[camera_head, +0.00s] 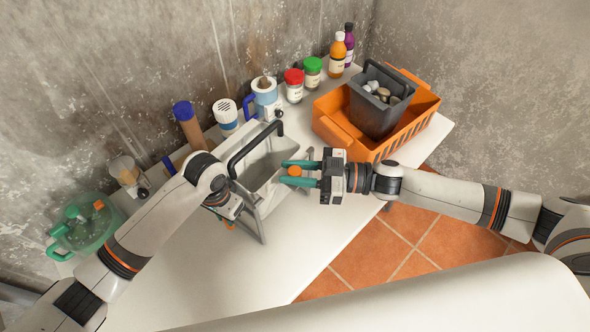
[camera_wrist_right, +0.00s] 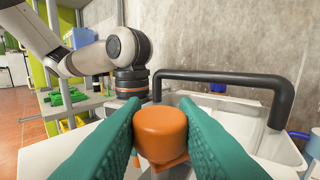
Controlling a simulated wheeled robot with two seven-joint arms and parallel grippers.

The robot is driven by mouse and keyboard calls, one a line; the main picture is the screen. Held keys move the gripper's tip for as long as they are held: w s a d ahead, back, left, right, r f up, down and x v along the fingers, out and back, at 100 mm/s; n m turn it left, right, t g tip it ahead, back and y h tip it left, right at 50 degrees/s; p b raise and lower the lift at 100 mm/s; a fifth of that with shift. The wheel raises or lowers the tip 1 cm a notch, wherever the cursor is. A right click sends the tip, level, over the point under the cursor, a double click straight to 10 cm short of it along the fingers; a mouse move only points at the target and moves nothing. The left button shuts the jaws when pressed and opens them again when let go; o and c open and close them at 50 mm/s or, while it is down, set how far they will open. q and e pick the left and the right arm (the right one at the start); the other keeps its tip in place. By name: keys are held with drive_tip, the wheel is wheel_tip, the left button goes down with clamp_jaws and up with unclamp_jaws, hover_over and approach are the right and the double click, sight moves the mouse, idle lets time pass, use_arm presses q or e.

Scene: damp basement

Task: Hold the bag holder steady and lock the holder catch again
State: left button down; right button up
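The bag holder (camera_head: 262,205) is a pale grey frame with a black handle (camera_head: 255,146) and a light bin-like body; it stands on the white table. In the right wrist view its handle (camera_wrist_right: 225,80) arches behind my fingers. An orange knob (camera_wrist_right: 161,128), seemingly the holder catch, sits at the holder's right side. My right gripper (camera_head: 298,173) has its green fingers on both sides of this knob, seemingly touching it. My left gripper (camera_head: 228,216) is low at the holder's left side; its fingers are mostly hidden under its own wrist, so its grip does not show.
An orange crate (camera_head: 330,125) holding a dark grey bucket (camera_head: 374,112) stands right of the holder. Bottles, jars and a blue-white pitcher (camera_head: 265,92) line the wall. A green transparent container (camera_head: 82,235) stands at far left. The table front is clear.

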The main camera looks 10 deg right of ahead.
drive_tip(key=shift+c, duration=1)
drive_tip(key=shift+n+g, duration=0.4)
drive_tip(key=shift+g, duration=0.2)
drive_tip(key=n+g, duration=0.1)
drive_tip(key=g, duration=0.1)
drive_tip(key=shift+w+n+g+y, duration=0.1)
drive_tip(key=shift+n+g+y, duration=0.3)
drive_tip(key=shift+n+g, duration=1.5)
drive_tip(key=shift+g, duration=1.2)
drive_tip(key=o, duration=1)
